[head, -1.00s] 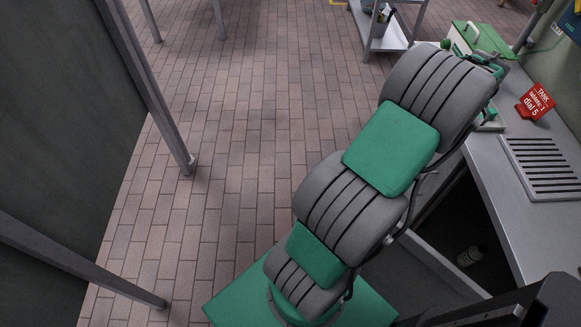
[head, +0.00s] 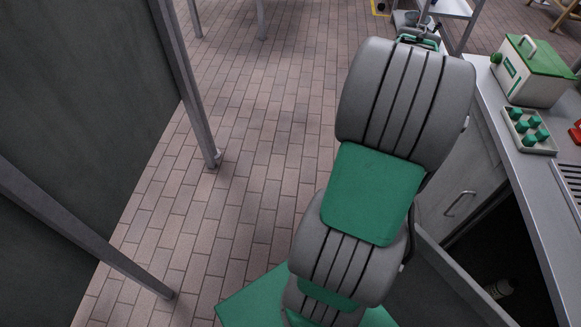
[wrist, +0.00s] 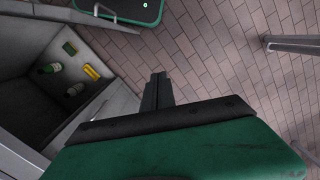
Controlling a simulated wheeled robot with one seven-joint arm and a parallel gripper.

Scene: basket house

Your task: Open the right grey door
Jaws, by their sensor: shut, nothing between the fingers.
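My gripper (wrist: 157,92) is shut and empty, with bare floor beyond its fingers in the wrist view; the arm hides it in the head view. The cabinet under the counter has a dark open compartment (wrist: 30,100) on the left of the wrist view. A grey panel (head: 450,275), seen nearly edge-on, sticks out beside this opening in the head view and looks like the right grey door swung out. In the wrist view, a panel with a bar handle (wrist: 105,13) shows at top left, apart from the gripper. Another grey door with a handle (head: 460,203) is shut.
A bottle (head: 498,288) stands in the compartment; bottles and a yellow item (wrist: 91,72) show there in the wrist view. The counter holds a green-lidded box (head: 535,75) and a tray of green cubes (head: 550,148). Metal posts (head: 190,90) stand left. The brick floor between is clear.

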